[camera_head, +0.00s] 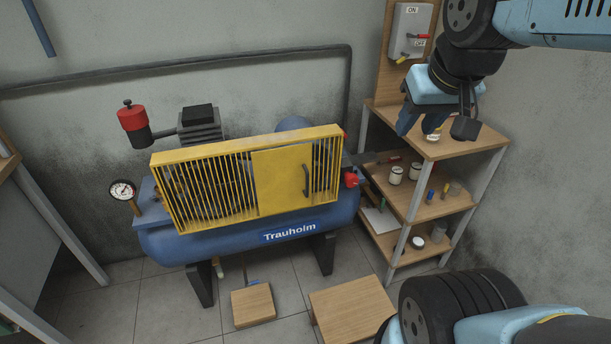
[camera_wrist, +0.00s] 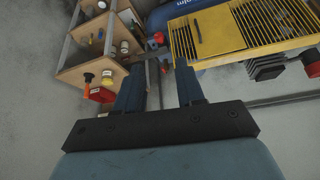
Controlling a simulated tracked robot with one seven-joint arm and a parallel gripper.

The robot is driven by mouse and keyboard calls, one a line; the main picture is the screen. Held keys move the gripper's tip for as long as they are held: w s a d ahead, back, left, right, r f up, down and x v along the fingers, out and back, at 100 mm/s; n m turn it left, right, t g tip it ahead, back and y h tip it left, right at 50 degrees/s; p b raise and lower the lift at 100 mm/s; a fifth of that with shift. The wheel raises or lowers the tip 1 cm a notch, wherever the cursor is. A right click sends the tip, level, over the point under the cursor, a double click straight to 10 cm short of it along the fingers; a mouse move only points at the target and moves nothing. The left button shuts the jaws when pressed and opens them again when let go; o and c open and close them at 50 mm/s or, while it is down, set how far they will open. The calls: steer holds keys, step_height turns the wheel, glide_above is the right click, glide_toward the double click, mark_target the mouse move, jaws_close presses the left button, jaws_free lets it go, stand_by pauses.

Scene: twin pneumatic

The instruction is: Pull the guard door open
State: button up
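The guard door (camera_head: 275,182) is a flat yellow panel in the slatted yellow guard (camera_head: 205,190) on the front of the blue compressor. It appears shut, flush with the guard. Its dark upright handle (camera_head: 306,181) is near the door's right edge. In the wrist view the door (camera_wrist: 218,35) and handle (camera_wrist: 197,29) show at the upper right, upside down. My gripper (camera_head: 436,125) is open and empty, to the right of the door and above the wooden shelf. In the wrist view its fingers (camera_wrist: 159,85) are apart, with nothing between them, clear of the handle.
The shelf unit (camera_head: 440,147) holds jars and small items right of the compressor. A switch box (camera_head: 410,31) with a red lever hangs above it. A red valve knob (camera_head: 351,179) sticks out near the guard's right end. Wooden blocks (camera_head: 350,303) lie on the floor in front.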

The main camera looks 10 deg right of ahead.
steer(key=w+a+f+n, duration=0.1)
steer(key=w+a+f, duration=0.25)
steer(key=w, duration=0.45)
steer(key=n+g+y, duration=0.2)
steer(key=n, duration=0.1)
glide_above(308, 181)
steer(key=s+d, duration=0.2)
steer(key=s, duration=0.3)
step_height(308, 181, down, 21)
steer(key=shift+w+x, duration=0.15)
steer(key=shift+x, duration=2.3)
steer(key=shift+w+x, duration=0.2)
steer(key=shift+x, duration=2.25)
steer(key=shift+w+x, duration=0.15)
steer(key=shift+x, duration=2.3)
steer(key=shift+d+r, duration=0.15)
steer(key=shift+c, duration=0.3)
jaws_close()
steer(key=shift+d, duration=0.1)
